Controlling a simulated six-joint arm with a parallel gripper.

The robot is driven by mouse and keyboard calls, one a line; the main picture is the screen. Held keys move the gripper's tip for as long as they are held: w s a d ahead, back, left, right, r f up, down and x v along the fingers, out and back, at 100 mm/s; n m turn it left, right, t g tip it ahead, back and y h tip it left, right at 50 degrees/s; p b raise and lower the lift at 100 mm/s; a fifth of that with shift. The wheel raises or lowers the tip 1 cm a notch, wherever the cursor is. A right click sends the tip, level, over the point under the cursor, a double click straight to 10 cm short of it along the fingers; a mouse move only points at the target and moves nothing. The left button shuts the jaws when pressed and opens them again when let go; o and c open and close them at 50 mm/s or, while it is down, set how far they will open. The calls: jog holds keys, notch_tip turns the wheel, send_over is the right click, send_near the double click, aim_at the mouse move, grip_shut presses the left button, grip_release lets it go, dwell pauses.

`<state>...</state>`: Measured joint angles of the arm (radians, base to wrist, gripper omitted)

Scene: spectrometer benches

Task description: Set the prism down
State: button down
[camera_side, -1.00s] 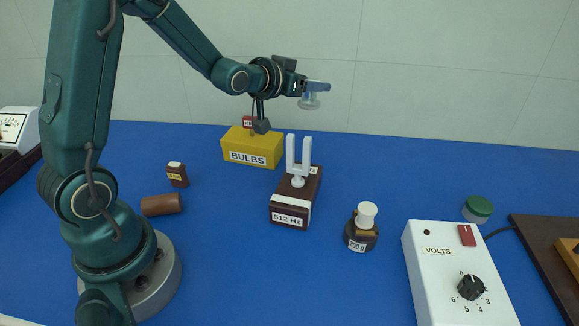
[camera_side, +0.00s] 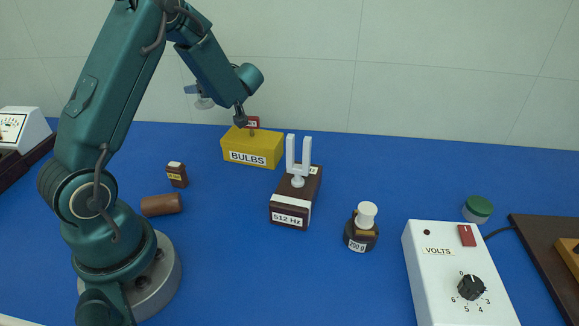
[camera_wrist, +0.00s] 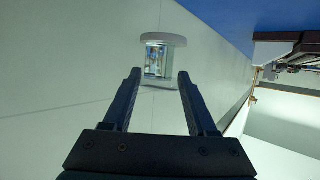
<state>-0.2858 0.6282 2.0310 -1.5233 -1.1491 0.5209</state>
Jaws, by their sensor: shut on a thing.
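The prism is a small clear, bluish glass piece on a round pale mount. In the wrist view the prism (camera_wrist: 157,62) sits between the fingertips of my gripper (camera_wrist: 159,73), with a wide grey disc at its upper end. The two dark fingers stand apart by about its width and hold it. In the side view the prism (camera_side: 204,103) hangs high against the pale wall, left of the bulbs box and clear of the bench. Most of my gripper (camera_side: 192,89) is hidden there behind my forearm; only a bluish part shows above the prism.
A yellow BULBS box (camera_side: 252,148) stands below and right of the prism. A brown cylinder (camera_side: 162,204) lies near my base.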

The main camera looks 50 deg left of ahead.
jog(key=shift+s+d+f+n+g+h, duration=0.1)
jog(key=shift+s+f+n+g, duration=0.7)
jog(key=shift+f, duration=0.95)
jog(key=shift+s+d+f+n+g+h, duration=0.2)
jog(key=shift+s+f+g, duration=0.35)
jog(key=shift+s+f, duration=0.95)
jog(key=shift+s+d+f+n+g, duration=0.1)
jog(key=shift+s+f+n+g, duration=0.55)
jog(key=shift+f, duration=1.4)
jog(key=shift+f, duration=0.15)
jog(key=shift+c, duration=1)
grip_release()
